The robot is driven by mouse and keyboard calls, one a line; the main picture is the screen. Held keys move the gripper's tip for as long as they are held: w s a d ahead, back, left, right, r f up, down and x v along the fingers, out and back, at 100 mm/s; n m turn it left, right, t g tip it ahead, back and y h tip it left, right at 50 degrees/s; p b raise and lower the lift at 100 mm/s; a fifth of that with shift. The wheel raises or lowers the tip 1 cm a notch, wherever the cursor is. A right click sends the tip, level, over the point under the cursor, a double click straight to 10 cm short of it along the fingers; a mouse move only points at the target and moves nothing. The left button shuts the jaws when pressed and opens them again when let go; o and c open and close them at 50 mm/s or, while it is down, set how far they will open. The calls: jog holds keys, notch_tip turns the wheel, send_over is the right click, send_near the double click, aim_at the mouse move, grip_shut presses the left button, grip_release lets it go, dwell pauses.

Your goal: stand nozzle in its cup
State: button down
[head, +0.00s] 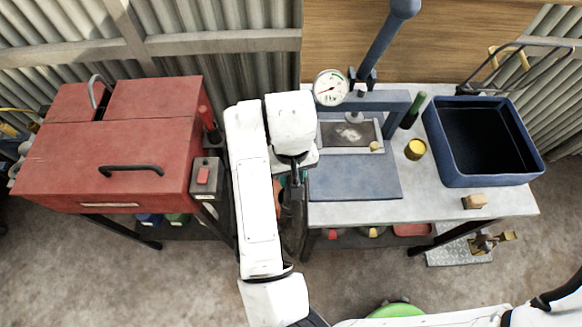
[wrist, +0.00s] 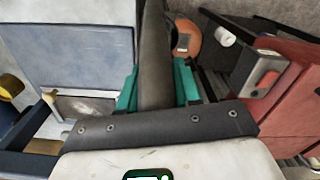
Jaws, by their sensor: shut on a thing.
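My gripper (wrist: 157,90) has teal fingers, and in the wrist view they are closed around a dark grey tube, which seems to be the nozzle (wrist: 156,50). The tube runs away from the palm past the fingertips, and its far end is out of the picture. In the head view my arm mostly hides the gripper (head: 290,190), which hangs between the red chest and the workbench. I cannot tell for sure which thing is the cup. A small yellow round container (head: 415,149) stands on the bench, and an orange round thing (wrist: 187,38) lies low beyond the fingers.
The bench (head: 440,210) carries a blue press with a gauge (head: 331,88), a blue tub (head: 483,175) and a small wooden block (head: 474,201). The red chest (head: 100,160) with a switch box (head: 206,176) stands left. The gap between chest and bench is narrow.

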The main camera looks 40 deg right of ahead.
jog(key=shift+f, duration=1.15)
jog(key=shift+f+b, duration=1)
jog(key=shift+f, duration=0.8)
jog(key=shift+f+b, duration=0.4)
jog(key=shift+f, duration=0.2)
jog(key=c, duration=1.1)
grip_release()
jog(key=shift+o, duration=0.2)
jog(key=shift+r, duration=0.15)
jog(key=shift+r+p, duration=1.3)
jog(key=shift+r, duration=4.1)
